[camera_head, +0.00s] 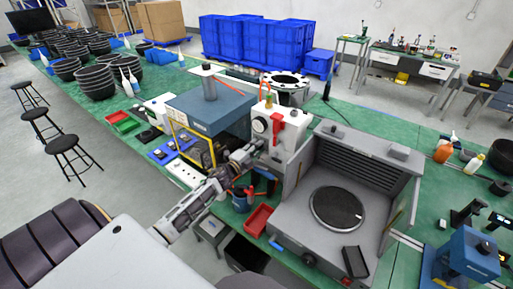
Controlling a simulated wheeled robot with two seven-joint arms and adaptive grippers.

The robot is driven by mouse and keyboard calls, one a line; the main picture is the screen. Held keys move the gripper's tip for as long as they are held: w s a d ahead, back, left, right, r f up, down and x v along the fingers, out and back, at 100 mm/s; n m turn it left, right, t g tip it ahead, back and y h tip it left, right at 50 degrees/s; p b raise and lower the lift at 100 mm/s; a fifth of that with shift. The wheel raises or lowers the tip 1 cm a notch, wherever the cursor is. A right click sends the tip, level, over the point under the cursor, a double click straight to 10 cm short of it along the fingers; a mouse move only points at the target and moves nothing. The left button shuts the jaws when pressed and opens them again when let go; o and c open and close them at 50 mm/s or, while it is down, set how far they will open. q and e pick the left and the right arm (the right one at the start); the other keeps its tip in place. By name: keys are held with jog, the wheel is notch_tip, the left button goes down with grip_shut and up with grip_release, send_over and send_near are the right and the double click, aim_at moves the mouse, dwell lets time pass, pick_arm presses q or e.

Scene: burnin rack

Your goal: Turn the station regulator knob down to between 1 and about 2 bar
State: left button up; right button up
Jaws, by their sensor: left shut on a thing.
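The white regulator station (291,137) stands on the green bench near the middle of the view. It has a small round gauge (259,125) on its face and a red lever (278,126) beside it. The gauge reading is too small to make out. My left arm comes in from the lower left, and my left gripper (254,150) is at the lower front of the station, below the gauge. It is shut on the regulator knob, which the fingers and wrist hide. My right gripper is not in view.
A grey machine with a round dark plate (338,208) stands close on the right. A blue-topped machine (212,110) stands to the left. A flanged cylinder (287,79) stands behind.

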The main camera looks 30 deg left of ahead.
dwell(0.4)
pick_arm(q)
jog(key=o, duration=1)
jog(key=shift+s, duration=0.15)
jog(key=shift+s+a, duration=0.15)
jog(key=shift+s, duration=1.8)
jog(key=shift+s+a, duration=0.2)
jog(key=shift+s, duration=1.75)
jog(key=shift+s+a, duration=0.15)
jog(key=shift+s, duration=1.8)
jog(key=shift+s+f, duration=0.1)
